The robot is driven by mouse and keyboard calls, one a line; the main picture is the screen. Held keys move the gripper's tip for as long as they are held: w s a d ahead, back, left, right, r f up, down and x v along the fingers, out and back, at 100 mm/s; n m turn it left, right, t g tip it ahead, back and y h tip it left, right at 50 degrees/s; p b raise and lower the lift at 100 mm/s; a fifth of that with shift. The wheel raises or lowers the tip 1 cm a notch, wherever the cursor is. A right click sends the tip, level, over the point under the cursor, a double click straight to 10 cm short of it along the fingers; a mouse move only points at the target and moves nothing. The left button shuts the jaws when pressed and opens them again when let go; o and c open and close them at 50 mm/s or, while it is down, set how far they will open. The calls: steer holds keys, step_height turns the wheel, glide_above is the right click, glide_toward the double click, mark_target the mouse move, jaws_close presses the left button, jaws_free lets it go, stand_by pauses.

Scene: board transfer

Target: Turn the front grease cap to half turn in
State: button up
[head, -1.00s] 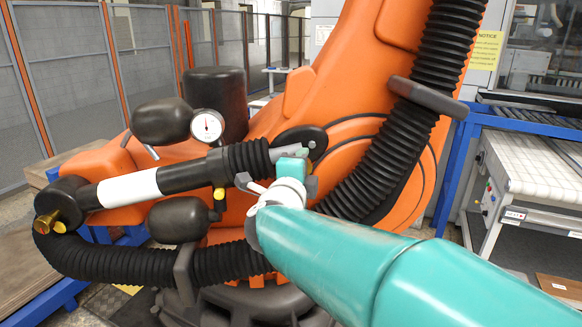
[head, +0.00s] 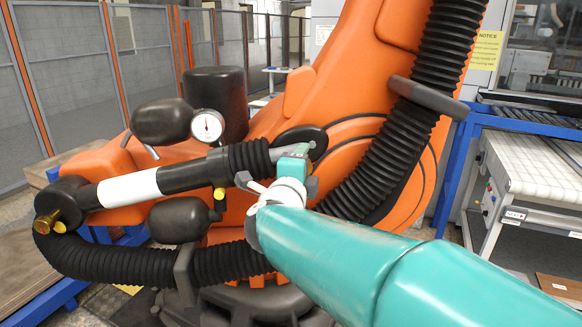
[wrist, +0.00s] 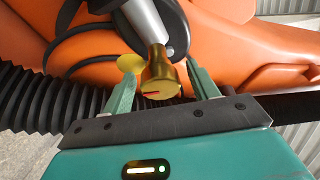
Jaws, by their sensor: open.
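In the wrist view a brass grease cap (wrist: 163,84) with a red mark on its face sits at the end of a grey rod. A yellow disc (wrist: 131,63) is beside it. My gripper (wrist: 162,72) is open, with one teal finger on each side of the cap and gaps showing between fingers and cap. In the head view my gripper (head: 293,165) is at the right end of the black and white cylinder (head: 130,187), and this cap is hidden there. Another brass cap (head: 45,224) shows at the cylinder's left end. I cannot tell from labels which is the front one.
A large orange robot arm (head: 345,60) fills the middle. Black ribbed hoses (head: 420,100) run along it. A round gauge (head: 207,126) and dark bulbs (head: 162,122) are left of my gripper. A blue-framed conveyor (head: 530,175) stands at the right.

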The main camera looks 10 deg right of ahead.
steer(key=v, duration=1.3)
steer(key=shift+s, duration=0.3)
steer(key=shift+a, duration=0.2)
steer(key=a+f+n+g+y, duration=0.1)
steer(key=a+f+n+y, duration=0.3)
steer(key=n+y, duration=0.95)
steer(key=s+d+f+n+g+h, duration=0.5)
steer(key=s+d+f+n+g, duration=0.4)
steer(key=s+f, duration=0.3)
steer(key=shift+s+d+f+n, duration=0.15)
steer(key=shift+s+d+n, duration=0.3)
steer(key=shift+s+d, duration=0.3)
steer(key=shift+a, duration=0.1)
